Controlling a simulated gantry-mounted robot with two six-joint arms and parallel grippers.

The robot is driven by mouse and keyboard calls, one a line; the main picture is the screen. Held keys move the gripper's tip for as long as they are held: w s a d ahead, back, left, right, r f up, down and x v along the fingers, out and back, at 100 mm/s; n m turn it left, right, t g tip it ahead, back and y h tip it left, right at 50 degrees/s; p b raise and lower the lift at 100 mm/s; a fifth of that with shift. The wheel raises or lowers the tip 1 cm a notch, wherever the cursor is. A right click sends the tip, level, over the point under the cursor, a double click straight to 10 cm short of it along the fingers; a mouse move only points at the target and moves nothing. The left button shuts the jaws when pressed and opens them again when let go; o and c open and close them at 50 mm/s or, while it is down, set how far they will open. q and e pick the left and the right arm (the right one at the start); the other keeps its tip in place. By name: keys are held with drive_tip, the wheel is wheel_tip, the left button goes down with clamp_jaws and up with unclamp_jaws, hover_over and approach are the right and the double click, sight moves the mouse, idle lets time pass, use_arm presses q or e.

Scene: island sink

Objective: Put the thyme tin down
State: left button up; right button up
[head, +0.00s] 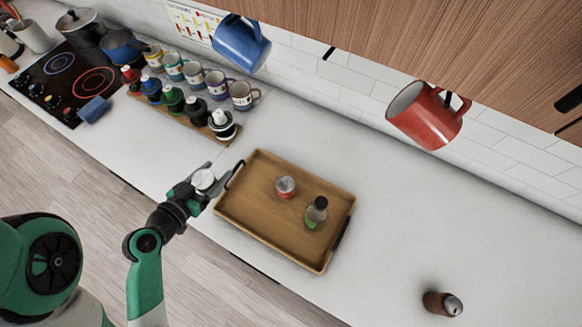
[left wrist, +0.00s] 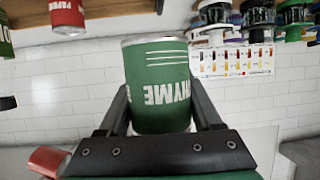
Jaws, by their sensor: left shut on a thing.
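The thyme tin (left wrist: 157,85) is green with white lettering and sits between the two fingers of my left gripper in the left wrist view. In the head view the tin shows mostly its pale round top (head: 204,180). My left gripper (head: 199,190) is shut on it, just left of the wooden tray (head: 268,248), near the tray's dark left handle. I cannot tell whether the tin's base touches the counter. My right gripper is not in view.
Blue (head: 241,43) and red (head: 428,115) mugs hang above.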

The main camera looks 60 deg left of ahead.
use_arm(q)
hover_over(265, 171)
drive_tip(key=s, duration=0.1)
drive_tip(key=f, duration=0.9)
drive_tip(key=shift+s+d, duration=0.1)
drive_tip(key=shift+s, duration=0.1)
drive_tip(key=shift+w+f, duration=0.1)
drive_tip(key=shift+w, duration=0.15)
drive_tip(key=shift+w+f+b, duration=0.15)
drive_tip(key=shift+f+b, duration=0.15)
drive_tip(key=shift+b, duration=0.15)
drive_tip(key=f, duration=0.2)
drive_tip(key=f+b, duration=0.1)
drive_tip(key=shift+w, duration=0.25)
drive_tip(key=shift+f, duration=0.2)
